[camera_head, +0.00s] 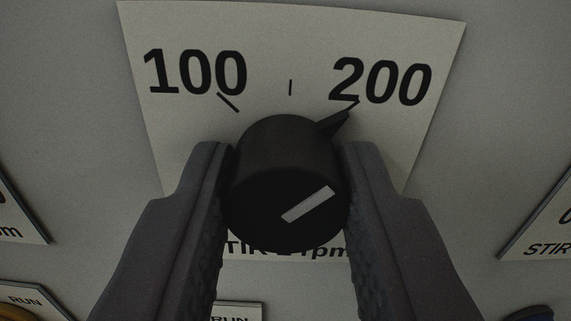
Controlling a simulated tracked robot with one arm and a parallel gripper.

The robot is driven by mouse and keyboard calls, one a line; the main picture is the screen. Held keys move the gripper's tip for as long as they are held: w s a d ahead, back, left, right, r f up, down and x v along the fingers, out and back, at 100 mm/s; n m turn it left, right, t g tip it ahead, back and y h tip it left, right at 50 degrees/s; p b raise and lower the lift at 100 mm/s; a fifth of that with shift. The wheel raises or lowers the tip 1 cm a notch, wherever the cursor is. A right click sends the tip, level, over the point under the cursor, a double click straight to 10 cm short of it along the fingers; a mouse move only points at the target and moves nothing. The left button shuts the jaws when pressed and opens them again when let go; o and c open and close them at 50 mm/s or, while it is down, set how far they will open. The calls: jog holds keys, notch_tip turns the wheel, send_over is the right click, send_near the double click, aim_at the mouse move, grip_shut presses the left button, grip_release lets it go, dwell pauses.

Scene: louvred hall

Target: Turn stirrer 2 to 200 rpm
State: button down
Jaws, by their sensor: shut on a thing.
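A black round knob (278,190) stands on a pale dial plate (290,40) marked 100 at the left and 200 at the right, with a plain tick between them. The knob's pointer (334,125) meets the tick at 200. A light bar on the knob's face slants up to the right. My gripper (285,212) is shut on the knob, one finger on its left side and one on its right. The label below the knob is partly hidden; "STIR" and "rpm" show, but its number is not clearly readable.
Parts of other dial plates show at the left edge (18,215) and right edge (545,215). Small RUN labels (28,300) lie along the bottom, with an orange part at the lower left and a blue part at the lower right.

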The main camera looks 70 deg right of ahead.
jog(key=shift+w+f, duration=0.2)
jog(key=shift+f, duration=0.2)
jog(key=c, duration=1)
grip_release()
jog(key=shift+w, duration=0.1)
jog(key=shift+r, duration=0.25)
jog(key=shift+s, duration=0.2)
jog(key=b+v, duration=0.4)
jog(key=v, duration=0.3)
jog(key=shift+r, duration=0.1)
